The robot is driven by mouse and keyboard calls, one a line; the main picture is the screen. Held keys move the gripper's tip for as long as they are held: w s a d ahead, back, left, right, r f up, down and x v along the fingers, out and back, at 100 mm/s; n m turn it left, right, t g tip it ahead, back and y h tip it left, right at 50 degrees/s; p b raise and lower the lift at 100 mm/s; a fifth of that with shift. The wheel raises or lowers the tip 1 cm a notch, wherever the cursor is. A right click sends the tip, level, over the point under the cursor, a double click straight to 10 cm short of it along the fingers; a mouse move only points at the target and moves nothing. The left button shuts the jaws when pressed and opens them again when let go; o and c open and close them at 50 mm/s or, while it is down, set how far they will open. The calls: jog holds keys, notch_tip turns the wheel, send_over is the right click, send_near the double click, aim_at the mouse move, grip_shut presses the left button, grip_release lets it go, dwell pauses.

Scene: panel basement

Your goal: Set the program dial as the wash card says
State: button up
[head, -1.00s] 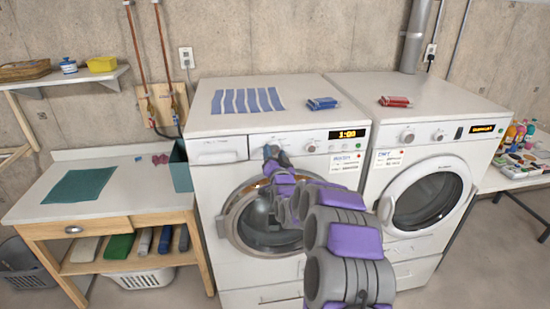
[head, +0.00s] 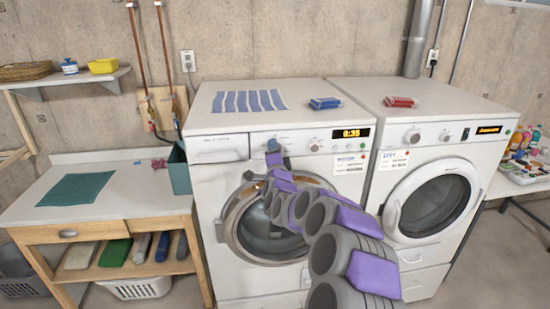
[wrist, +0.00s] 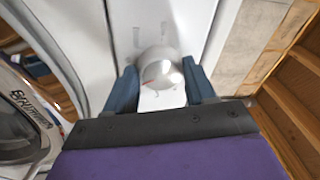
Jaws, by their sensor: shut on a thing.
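The washer (head: 215,200) is the left of two white machines. Its display (head: 350,134) reads about 0:35. My gripper (head: 273,152) is at the washer's control panel. In the wrist view my gripper (wrist: 160,85) has its two blue fingers on either side of the silver program dial (wrist: 160,70) and is shut on it. A red mark shows on the dial face; the labels around it are too blurred to read. In the head view the dial is hidden behind my gripper. The wash card (head: 350,163) is on the washer front below the display; its text is too small to read.
A dryer (head: 475,150) stands right of the washer with its own card (head: 393,160). Blue striped cloth (head: 248,101), a blue pack (head: 325,103) and a red pack (head: 399,101) lie on top. A wooden table (head: 130,200) with a teal cloth (head: 76,190) is at left.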

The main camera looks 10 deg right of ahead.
jog(key=shift+f+m, duration=0.2)
jog(key=shift+m, duration=0.2)
jog(key=o, duration=1)
jog(key=shift+w, duration=0.15)
jog(key=shift+o, duration=0.2)
jog(key=shift+r, duration=0.15)
jog(key=s+a+f+p, duration=0.1)
jog(key=s+f, duration=0.1)
jog(key=s, duration=1.5)
jog(key=shift+s+a, duration=0.15)
jog(key=shift+a, duration=0.25)
